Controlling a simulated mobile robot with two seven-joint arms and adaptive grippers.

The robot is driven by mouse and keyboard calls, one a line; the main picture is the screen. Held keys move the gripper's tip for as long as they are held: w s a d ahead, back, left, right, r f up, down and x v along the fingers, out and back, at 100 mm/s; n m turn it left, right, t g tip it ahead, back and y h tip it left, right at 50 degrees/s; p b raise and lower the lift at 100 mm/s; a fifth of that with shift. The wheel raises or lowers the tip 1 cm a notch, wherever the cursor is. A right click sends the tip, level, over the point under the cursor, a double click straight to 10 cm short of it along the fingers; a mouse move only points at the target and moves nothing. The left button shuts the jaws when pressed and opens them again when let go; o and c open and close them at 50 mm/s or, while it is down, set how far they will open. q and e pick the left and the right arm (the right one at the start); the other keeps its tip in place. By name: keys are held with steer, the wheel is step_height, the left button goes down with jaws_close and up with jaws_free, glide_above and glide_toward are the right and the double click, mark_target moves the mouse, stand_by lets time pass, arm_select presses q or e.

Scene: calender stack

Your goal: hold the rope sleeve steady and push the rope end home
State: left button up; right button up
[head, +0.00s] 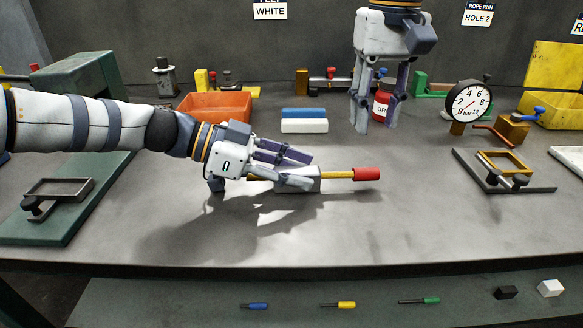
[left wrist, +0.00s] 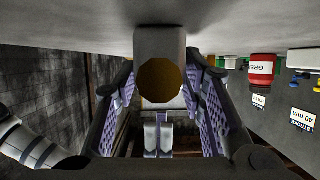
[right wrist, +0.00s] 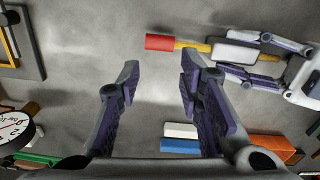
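The pale grey rope sleeve (head: 298,186) lies across the front middle of the bench. A yellow rope (head: 338,175) with a red end (head: 366,174) sticks out of its right side. The right wrist view also shows the sleeve (right wrist: 240,54), rope and red end (right wrist: 162,42). My left gripper (head: 305,170) has its fingers along both sides of the sleeve, seemingly touching it. In the left wrist view the sleeve (left wrist: 160,40) sits between the pads, with a brown round face towards the camera. My right gripper (head: 376,120) points down, open and empty, above and behind the red end.
Blue and white blocks (head: 304,126) and an orange bin (head: 215,107) stand behind the sleeve. A red can (head: 381,106) is behind my right gripper. A pressure gauge (head: 468,101) and a framed fixture (head: 503,170) are at right.

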arm_select(q)
jaws_close()
arm_select(e)
steer(key=c, duration=0.8)
steer(key=shift+d, duration=0.1)
arm_select(q)
steer(key=shift+a, duration=0.1)
arm_select(e)
steer(key=s+d+r+n+t+y, duration=0.1)
steer(key=s+d+n+t+y, duration=0.1)
steer(key=s+d+n+y, duration=0.3)
steer(key=s+d+r+n+t, duration=0.1)
steer(key=s+d+n+t, duration=0.2)
steer(key=d, duration=0.4)
steer(key=shift+n+g, duration=0.3)
steer(key=shift+n, duration=0.1)
steer(key=x, duration=0.9)
steer(key=a+x, duration=0.1)
steer(key=x, duration=0.4)
steer(key=shift+w+r, duration=0.3)
steer(key=shift+w, duration=0.15)
